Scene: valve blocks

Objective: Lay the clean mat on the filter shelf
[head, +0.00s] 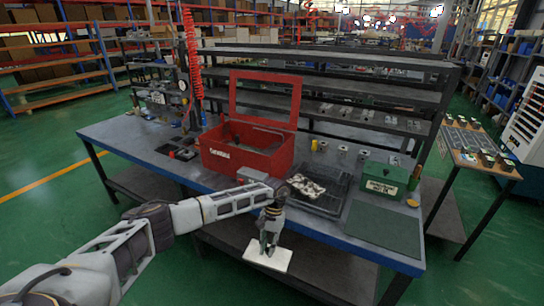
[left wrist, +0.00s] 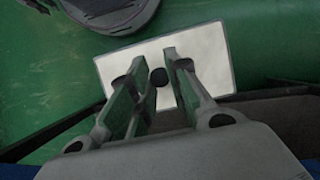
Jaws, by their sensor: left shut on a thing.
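A plain white mat (head: 270,256) is held by my left gripper (head: 267,246) in front of the bench's front edge, below the top. In the left wrist view the mat (left wrist: 205,50) lies flat beyond the fingers (left wrist: 157,76), which are shut on it. An open red box (head: 235,160) with its lid up stands on the bench; much of its inside is hidden. A white mat with dark stains (head: 306,187) lies at the left of a black tray or rack (head: 338,183). I cannot tell for sure which part is the filter shelf. My right gripper is not in view.
A small grey box (head: 252,174) stands before the red box. A green case (head: 383,182), a dark green pad (head: 382,227) and several small metal parts occupy the right of the blue bench (head: 135,135). Dark shelving (head: 350,90) rises behind. Green floor is open at left.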

